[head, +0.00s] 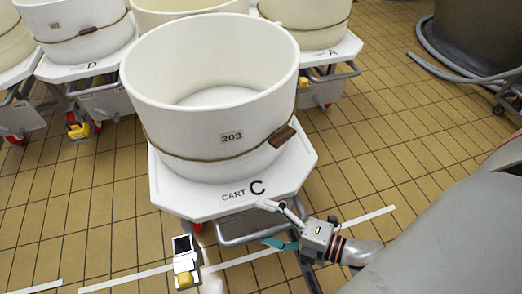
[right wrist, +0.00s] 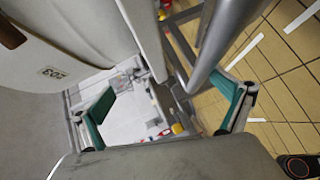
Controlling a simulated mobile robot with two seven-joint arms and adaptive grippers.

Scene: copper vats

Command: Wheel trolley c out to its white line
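Trolley c (head: 205,207) is a white cart marked "CART C" in the head view. It carries a large cream tub (head: 215,130) labelled 203; the tub also shows in the right wrist view (right wrist: 40,100). A grey tube handle (head: 250,238) hangs at the cart's front. My right gripper (head: 268,225) is open at this front edge, its teal pads wide apart. In the right wrist view, a grey bar (right wrist: 222,45) passes near the right pad; I cannot tell whether they touch. A white line (head: 240,260) crosses the floor in front of the cart.
Cart D (head: 85,68) stands behind left and cart A (head: 345,48) behind right, both with tubs. A dark vat (head: 475,30) with pipes is at far right. Tiled floor (head: 385,140) is open right of the cart.

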